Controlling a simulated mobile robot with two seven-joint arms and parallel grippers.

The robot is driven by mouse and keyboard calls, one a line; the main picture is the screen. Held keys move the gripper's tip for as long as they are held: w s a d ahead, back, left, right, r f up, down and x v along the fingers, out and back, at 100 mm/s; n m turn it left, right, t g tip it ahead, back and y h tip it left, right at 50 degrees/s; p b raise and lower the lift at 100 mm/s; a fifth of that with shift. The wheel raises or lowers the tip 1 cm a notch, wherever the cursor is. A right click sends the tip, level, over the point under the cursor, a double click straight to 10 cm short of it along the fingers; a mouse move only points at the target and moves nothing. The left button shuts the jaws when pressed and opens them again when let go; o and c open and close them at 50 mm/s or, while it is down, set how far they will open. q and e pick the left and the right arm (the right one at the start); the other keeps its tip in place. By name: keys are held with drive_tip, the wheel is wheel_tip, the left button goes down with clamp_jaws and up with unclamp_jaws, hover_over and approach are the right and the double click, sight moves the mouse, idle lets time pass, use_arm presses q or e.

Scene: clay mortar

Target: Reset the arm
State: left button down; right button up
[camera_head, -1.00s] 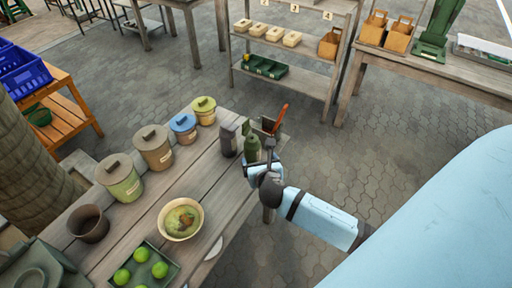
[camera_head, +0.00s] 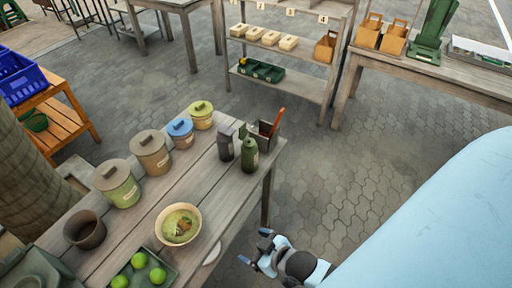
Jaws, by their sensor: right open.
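My right gripper (camera_head: 256,247) is low in the picture, to the right of the wooden table (camera_head: 236,196) and past its edge. Its jaws are open and empty, apart from everything on the table. A light bowl (camera_head: 164,232) with green food in it stands near the table's right edge. A green bottle (camera_head: 249,155) and a dark grey container (camera_head: 225,142) stand at the table's far right corner. My left gripper is not in view.
Lidded jars (camera_head: 151,152) line the table's left side, with a brown cup (camera_head: 85,230) and a green tray (camera_head: 126,264) of limes nearer. A shelf (camera_head: 300,84) and another table (camera_head: 390,61) stand at the back. The paved floor (camera_head: 340,180) between is clear.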

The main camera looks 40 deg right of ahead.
drive_tip(key=shift+s+m, duration=0.1)
drive_tip(key=shift+m, duration=0.2)
use_arm(q)
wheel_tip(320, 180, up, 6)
drive_tip(key=p, duration=0.6)
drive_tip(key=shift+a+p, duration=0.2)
drive_tip(key=shift+p, duration=0.1)
use_arm(e)
wheel_tip(320, 180, up, 6)
drive_tip(key=shift+d, duration=0.2)
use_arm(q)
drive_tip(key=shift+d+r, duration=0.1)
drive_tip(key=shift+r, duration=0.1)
use_arm(e)
drive_tip(key=shift+r, duration=0.25)
